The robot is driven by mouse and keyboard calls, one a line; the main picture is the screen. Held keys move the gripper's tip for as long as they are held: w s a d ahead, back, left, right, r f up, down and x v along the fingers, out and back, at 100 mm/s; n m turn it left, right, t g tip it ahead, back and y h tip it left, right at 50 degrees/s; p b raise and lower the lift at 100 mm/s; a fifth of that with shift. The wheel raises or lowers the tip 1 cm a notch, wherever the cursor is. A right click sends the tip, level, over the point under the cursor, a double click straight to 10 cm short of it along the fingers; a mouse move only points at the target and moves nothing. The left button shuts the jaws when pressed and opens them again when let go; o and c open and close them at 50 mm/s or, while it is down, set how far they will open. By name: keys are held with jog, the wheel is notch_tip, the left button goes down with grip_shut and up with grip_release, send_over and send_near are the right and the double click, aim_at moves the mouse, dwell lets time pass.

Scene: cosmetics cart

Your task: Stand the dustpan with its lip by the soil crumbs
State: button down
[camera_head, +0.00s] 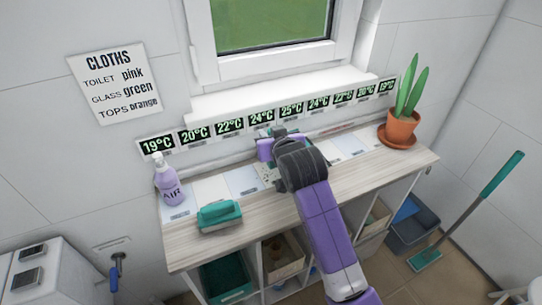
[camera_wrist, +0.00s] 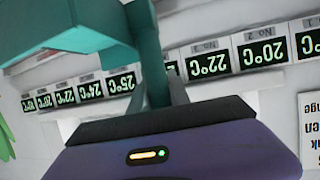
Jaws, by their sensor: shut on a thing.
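My gripper (camera_head: 268,148) is over the middle of the worktop, close to the wall strip of temperature displays. In the wrist view it is shut on a teal thing, which I take to be the dustpan (camera_wrist: 65,32). A narrow teal part rises from the jaws and a wide part spreads to the upper left. In the head view my arm and gripper hide most of it, so its lip and any contact with the worktop cannot be told. Small dark specks, probably the soil crumbs (camera_head: 270,174), show on a pale panel just below my gripper.
A teal broom (camera_head: 470,215) leans at the far right. Cubbies are below.

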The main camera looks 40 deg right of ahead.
jog(key=shift+f, duration=4.1)
jog(key=c, duration=1.2)
grip_release()
